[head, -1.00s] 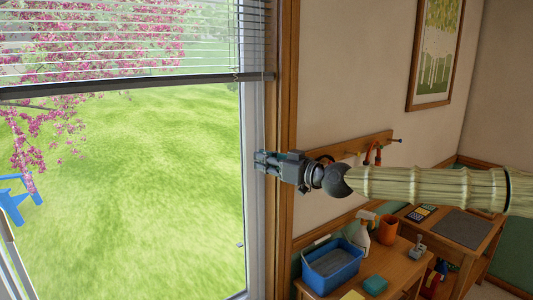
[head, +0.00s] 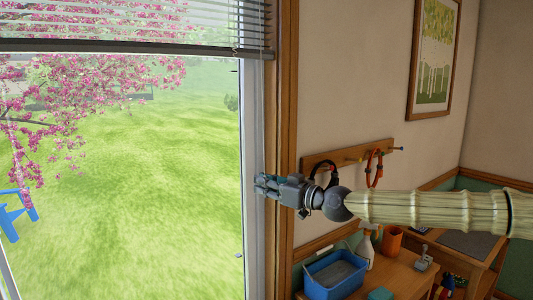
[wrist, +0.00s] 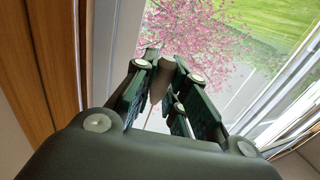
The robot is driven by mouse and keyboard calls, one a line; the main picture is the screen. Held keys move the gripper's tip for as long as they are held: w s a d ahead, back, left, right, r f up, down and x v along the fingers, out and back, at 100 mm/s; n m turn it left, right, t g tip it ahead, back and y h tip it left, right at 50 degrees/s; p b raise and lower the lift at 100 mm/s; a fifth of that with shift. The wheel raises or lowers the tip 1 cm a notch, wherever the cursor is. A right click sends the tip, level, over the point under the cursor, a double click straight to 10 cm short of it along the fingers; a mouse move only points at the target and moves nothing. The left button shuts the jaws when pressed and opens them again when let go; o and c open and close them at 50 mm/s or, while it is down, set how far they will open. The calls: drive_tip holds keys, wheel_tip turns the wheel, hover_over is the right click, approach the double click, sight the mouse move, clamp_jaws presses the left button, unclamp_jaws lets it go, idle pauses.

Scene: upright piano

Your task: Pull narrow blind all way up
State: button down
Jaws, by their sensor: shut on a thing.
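The narrow blind (head: 150,33) hangs across the top of the window in the head view, its slats gathered above a dark bottom rail. The glass below the rail is uncovered. My gripper (head: 262,186) is at the window's right frame, well below the rail. In the wrist view, my gripper (wrist: 168,78) is shut on a grey-brown cord pull (wrist: 160,78), with a thin line of cord showing between the fingers. The pull is too small to make out in the head view. The blind's top edge is out of view.
The wooden window trim (head: 281,110) stands right beside my gripper. A peg rail (head: 347,158) is on the wall behind my arm. Below right, a table holds a blue bin (head: 335,274), a spray bottle (head: 366,247) and an orange cup (head: 391,239).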

drive_tip(key=shift+f+b, duration=1.85)
drive_tip(key=shift+f, duration=0.75)
wheel_tip(320, 180, down, 9)
drive_tip(key=b, duration=0.7)
drive_tip(key=shift+b, duration=0.35)
wheel_tip(320, 180, down, 9)
drive_tip(key=b, duration=0.6)
